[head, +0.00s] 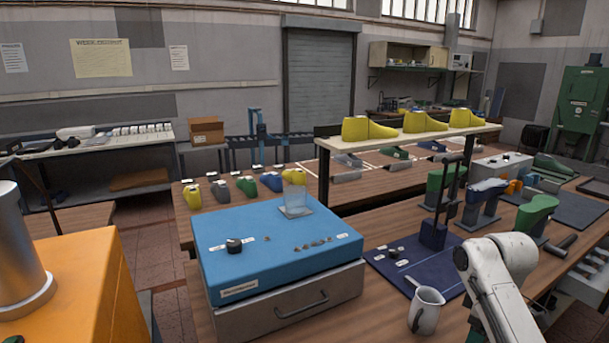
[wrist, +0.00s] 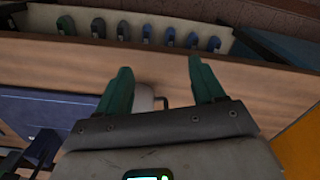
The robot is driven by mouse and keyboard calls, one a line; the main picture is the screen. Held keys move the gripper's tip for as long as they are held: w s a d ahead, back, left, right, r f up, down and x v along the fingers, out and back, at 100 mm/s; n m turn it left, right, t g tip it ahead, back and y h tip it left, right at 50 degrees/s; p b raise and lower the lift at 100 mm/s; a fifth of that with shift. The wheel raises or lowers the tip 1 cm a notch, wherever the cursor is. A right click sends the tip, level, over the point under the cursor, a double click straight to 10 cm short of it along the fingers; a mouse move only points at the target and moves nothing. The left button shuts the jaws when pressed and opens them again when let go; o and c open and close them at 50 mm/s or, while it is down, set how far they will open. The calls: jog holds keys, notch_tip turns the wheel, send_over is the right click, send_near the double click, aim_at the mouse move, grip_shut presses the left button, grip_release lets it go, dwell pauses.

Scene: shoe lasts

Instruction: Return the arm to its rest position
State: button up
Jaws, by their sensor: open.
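My white arm (head: 497,283) stands at the lower right in the head view, bent at a joint, with its lower part running out of the bottom edge. My gripper (wrist: 162,82) shows in the wrist view, with two green fingers spread wide and nothing held between them.
A blue-topped drawer box (head: 275,225) carries a clear cup (head: 295,203). Right of it, a dark blue mat (head: 400,270) and green lasts on stands (head: 535,215) crowd the bench. Yellow lasts (head: 368,129) line a raised shelf. An orange cabinet (head: 75,290) is at left.

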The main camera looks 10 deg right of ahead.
jog(key=s+a+f+m+y, duration=0.2)
jog(key=s+a+f+m, duration=0.1)
jog(key=s+a+f, duration=1.15)
jog(key=s+m+h, duration=0.2)
jog(key=s+m, duration=0.3)
jog(key=s, duration=1.5)
jog(key=shift+s+a+r+t, duration=0.2)
jog(key=shift+s+a+t, duration=0.15)
jog(key=shift+a+t, duration=0.1)
